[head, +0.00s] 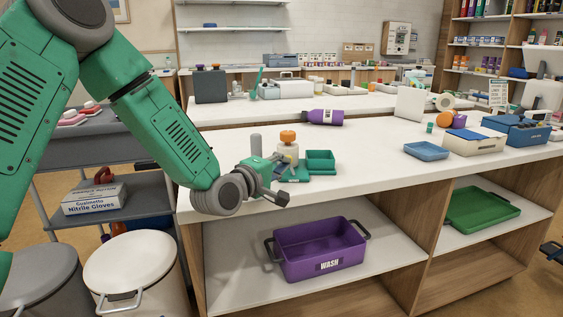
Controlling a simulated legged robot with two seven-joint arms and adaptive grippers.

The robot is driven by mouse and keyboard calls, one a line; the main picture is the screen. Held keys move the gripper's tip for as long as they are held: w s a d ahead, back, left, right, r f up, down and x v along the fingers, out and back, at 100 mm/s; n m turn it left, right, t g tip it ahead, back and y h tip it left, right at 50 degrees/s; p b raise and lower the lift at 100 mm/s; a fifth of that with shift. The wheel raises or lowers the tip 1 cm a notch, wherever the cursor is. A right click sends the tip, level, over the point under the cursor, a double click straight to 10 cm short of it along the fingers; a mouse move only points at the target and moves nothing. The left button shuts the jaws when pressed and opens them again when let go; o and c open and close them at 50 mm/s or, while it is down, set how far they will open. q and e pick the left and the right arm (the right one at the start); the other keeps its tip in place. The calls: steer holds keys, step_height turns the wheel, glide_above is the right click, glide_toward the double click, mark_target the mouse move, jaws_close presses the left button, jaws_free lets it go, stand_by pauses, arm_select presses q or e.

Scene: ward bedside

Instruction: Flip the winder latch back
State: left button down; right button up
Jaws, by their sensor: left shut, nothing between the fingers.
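No winder or latch can be told for certain. A small group of items stands at the near left of the white counter: a grey upright cylinder (256,145), a cream container with an orange top (288,137) and a small green open box (320,158). My left gripper (281,196) is at the counter's near edge, just in front of this group, its fingers shut with nothing between them. The gripper and wrist hide the lower part of the group, and I cannot tell whether they touch anything. My right gripper is out of view.
A purple bottle (323,117) lies on the counter further back. A blue tray (426,151) and several boxes stand to the right, with bare counter between. On the shelf below are a purple WASH bin (320,245) and a green tray (480,207). Lidded bins stand at lower left.

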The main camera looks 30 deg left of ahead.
arm_select(q)
steer(key=shift+a+r+m+p, duration=0.15)
steer(key=shift+m+p, duration=0.15)
steer(key=shift+p, duration=0.25)
steer(key=shift+w+d+r+m+g+p, duration=0.25)
steer(key=shift+g+p, duration=0.25)
steer(key=shift+p, duration=0.3)
steer(key=m+p, duration=0.1)
steer(key=p, duration=0.1)
steer(key=d+m+g+y+p, duration=0.1)
steer(key=p, duration=0.2)
steer(key=shift+w+d+r+g, duration=0.15)
steer(key=shift+w+r+g, duration=0.15)
steer(key=shift+f+m+p, duration=0.15)
steer(key=shift+m+p, duration=0.1)
steer(key=shift+p, duration=0.2)
steer(key=shift+f, duration=0.2)
steer(key=shift+r, duration=0.15)
steer(key=shift+r+p, duration=0.5)
steer(key=shift+r, duration=0.25)
